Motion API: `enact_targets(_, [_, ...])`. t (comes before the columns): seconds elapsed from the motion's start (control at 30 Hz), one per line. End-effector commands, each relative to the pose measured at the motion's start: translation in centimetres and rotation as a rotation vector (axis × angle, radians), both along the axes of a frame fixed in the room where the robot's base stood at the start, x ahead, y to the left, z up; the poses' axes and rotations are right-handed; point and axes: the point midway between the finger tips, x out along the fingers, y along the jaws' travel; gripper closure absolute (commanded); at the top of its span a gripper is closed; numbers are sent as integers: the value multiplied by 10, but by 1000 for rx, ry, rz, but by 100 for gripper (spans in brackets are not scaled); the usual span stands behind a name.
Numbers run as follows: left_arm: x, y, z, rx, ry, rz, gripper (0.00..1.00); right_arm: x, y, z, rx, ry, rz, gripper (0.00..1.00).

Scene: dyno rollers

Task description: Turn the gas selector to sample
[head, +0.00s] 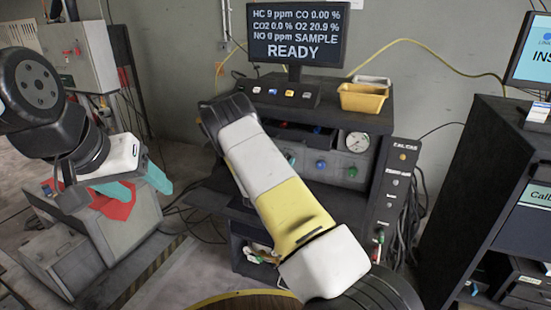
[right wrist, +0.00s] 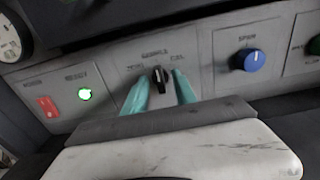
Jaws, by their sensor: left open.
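The gas selector (right wrist: 161,77) is a small black knob with a light mark, on a grey panel in the right wrist view. Labels ZERO, SAMPLE and CAL stand around it; its mark points roughly up towards SAMPLE. My right gripper (right wrist: 161,84) has one teal finger on each side of the knob, with what look like narrow gaps. In the head view my right arm covers the selector and this gripper. The monitor (head: 297,32) reads SAMPLE and READY. My left gripper (head: 138,187) is open at the left, over a red part of a grey machine.
A yellow tray (head: 362,97) sits on the analyser cart. A dark cabinet (head: 490,170) stands at the right, a grey wall box (head: 68,55) at the left.

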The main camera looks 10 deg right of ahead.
Motion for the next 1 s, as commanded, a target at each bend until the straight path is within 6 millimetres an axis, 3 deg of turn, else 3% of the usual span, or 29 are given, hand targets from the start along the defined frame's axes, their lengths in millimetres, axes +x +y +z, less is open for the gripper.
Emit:
enact_targets(0.23, [0, 0, 0, 0, 0, 0, 38, -7, 5, 0, 0, 0, 1, 67])
enact_targets(0.7, [0, 0, 0, 0, 0, 0, 38, -62, 42, 0, -1, 1, 0, 67])
enact_targets(1.0, [0, 0, 0, 0, 0, 0, 38, -65, 44, 0, 0, 0, 0, 67])
